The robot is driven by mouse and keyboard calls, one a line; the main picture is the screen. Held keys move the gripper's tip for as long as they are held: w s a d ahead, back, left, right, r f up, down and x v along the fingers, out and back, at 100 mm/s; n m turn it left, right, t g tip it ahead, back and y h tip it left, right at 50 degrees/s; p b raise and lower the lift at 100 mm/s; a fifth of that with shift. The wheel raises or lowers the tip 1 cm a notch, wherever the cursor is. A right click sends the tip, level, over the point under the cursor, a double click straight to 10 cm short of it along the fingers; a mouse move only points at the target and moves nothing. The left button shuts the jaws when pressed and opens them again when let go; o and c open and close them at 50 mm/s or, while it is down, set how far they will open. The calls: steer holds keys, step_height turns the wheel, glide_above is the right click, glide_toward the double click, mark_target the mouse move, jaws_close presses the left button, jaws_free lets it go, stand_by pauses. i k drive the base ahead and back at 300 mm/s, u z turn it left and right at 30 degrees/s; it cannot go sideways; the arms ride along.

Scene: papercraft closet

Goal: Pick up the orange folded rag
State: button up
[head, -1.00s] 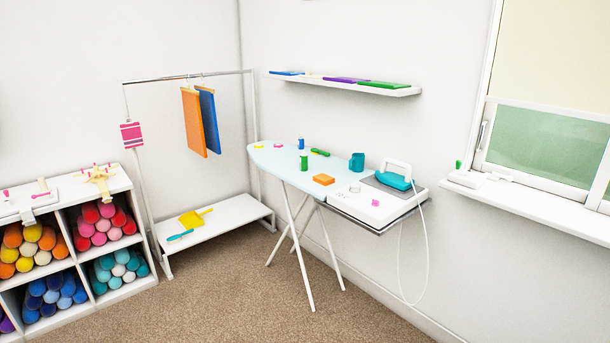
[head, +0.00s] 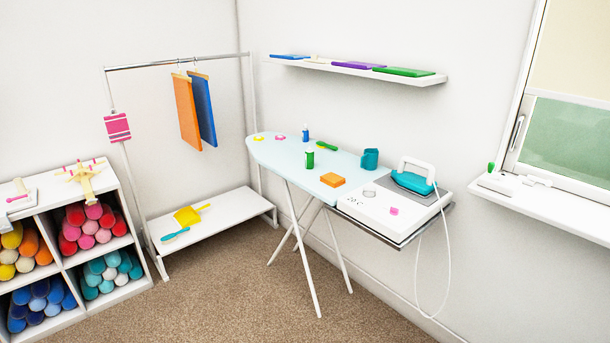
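The orange folded rag (head: 332,180) lies flat on the light blue ironing board (head: 283,156), near its front edge and just left of the white iron rest. A green bottle (head: 310,160) stands a little behind and left of it. Nothing covers the rag from this side. My gripper is not in view.
A teal iron (head: 413,182) sits on the white iron rest (head: 378,212), its cord hanging down. A teal cup (head: 370,159) stands behind the rag. A low white bench (head: 228,217) and a cubby shelf (head: 107,180) are at left. Carpet (head: 235,290) before the board is clear.

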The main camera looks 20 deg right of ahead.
mark_target(334, 180)
steer(key=u, duration=0.6)
steer(key=i, duration=1.15)
steer(key=u, duration=0.5)
